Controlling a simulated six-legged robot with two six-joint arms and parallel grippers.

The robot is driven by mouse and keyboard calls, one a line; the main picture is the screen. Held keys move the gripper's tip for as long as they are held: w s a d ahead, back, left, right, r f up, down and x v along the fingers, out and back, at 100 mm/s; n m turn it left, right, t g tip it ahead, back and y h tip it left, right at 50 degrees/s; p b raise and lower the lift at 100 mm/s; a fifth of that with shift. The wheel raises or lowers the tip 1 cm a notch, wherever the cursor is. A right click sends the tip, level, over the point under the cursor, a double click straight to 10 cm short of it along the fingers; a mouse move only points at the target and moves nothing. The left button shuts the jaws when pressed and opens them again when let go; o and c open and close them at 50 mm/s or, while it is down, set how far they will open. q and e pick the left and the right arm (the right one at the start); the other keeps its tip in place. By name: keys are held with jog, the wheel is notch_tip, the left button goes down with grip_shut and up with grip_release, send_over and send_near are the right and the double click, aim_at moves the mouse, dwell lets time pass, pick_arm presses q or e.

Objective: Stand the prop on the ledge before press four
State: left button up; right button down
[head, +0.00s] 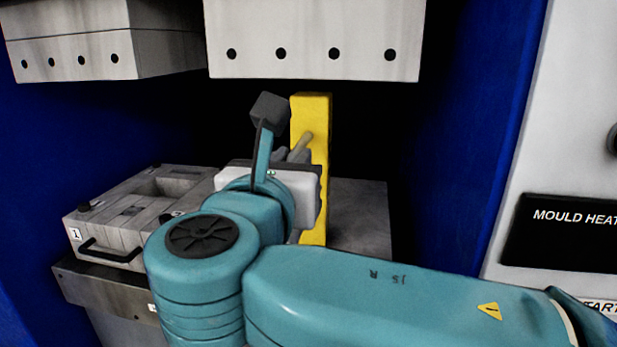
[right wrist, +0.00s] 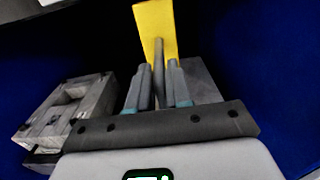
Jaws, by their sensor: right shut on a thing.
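The prop is a yellow upright bar (head: 317,185) with a short grey-brown handle (head: 304,143) on its near side. My right gripper (head: 293,156) is shut on that handle. In the right wrist view, the fingers (right wrist: 159,82) flank the handle, with the yellow prop (right wrist: 155,28) beyond them. The prop stands near vertical below the upper press block. A grey ledge (head: 362,215) shows behind and right of the prop. My wrist hides part of the prop's lower left, and I cannot tell whether its foot touches the ledge. My left gripper is out of view.
A grey mould (head: 140,215) marked 1 with a black handle sits on the lower slab at left. Upper press blocks (head: 315,35) hang overhead. Blue walls (head: 470,130) close both sides; a white panel (head: 570,110) stands at right.

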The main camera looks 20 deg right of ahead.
jog(key=shift+s+r, duration=0.1)
jog(key=shift+r, duration=0.3)
